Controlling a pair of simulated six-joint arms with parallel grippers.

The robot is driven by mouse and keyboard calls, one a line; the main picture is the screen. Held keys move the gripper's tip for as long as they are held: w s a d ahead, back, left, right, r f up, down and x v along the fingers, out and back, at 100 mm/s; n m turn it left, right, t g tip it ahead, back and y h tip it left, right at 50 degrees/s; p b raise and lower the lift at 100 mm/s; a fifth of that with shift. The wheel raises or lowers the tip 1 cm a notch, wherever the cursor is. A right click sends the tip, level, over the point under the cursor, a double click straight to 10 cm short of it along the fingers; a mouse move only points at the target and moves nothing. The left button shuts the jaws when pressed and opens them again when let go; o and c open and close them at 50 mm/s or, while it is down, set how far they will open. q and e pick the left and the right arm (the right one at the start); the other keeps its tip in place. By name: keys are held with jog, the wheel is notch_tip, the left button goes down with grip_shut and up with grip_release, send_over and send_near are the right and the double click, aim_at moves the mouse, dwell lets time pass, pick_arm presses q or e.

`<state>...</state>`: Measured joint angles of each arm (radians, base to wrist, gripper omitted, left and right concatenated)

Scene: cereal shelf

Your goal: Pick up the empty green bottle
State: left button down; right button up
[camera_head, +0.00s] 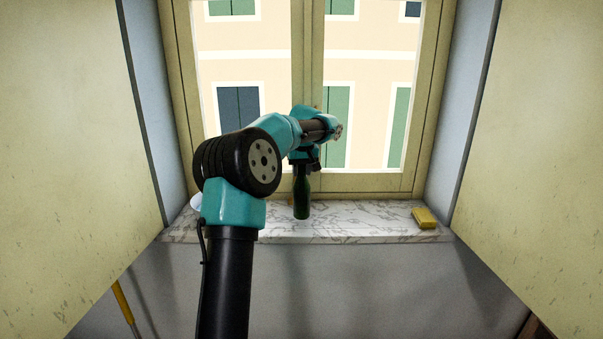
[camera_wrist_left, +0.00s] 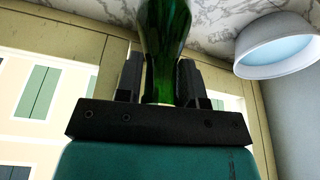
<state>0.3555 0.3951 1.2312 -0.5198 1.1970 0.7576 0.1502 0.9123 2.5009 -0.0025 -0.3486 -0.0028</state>
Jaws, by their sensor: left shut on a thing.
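The green bottle (camera_head: 302,200) is upright over the marble sill in front of the window. My left gripper (camera_head: 304,164) comes down from above and is shut on its neck. In the left wrist view, the two dark fingers of the left gripper (camera_wrist_left: 160,78) stand on either side of the neck, and the green glass of the bottle (camera_wrist_left: 166,30) extends beyond them. I cannot tell whether its base touches the sill. My right gripper is not in view.
A white bowl-like dish (camera_wrist_left: 285,48) stands near the bottle; in the head view my arm mostly hides it. A yellow sponge-like block (camera_head: 424,218) lies at the sill's right end. The marble sill (camera_head: 360,222) is clear between bottle and block. Window frame and side walls enclose the sill.

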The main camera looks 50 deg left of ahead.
pick_arm(q)
jog(key=s+d+r, duration=0.1)
jog(key=s+d, duration=0.9)
jog(key=d, duration=0.1)
jog(key=shift+d+r, duration=0.2)
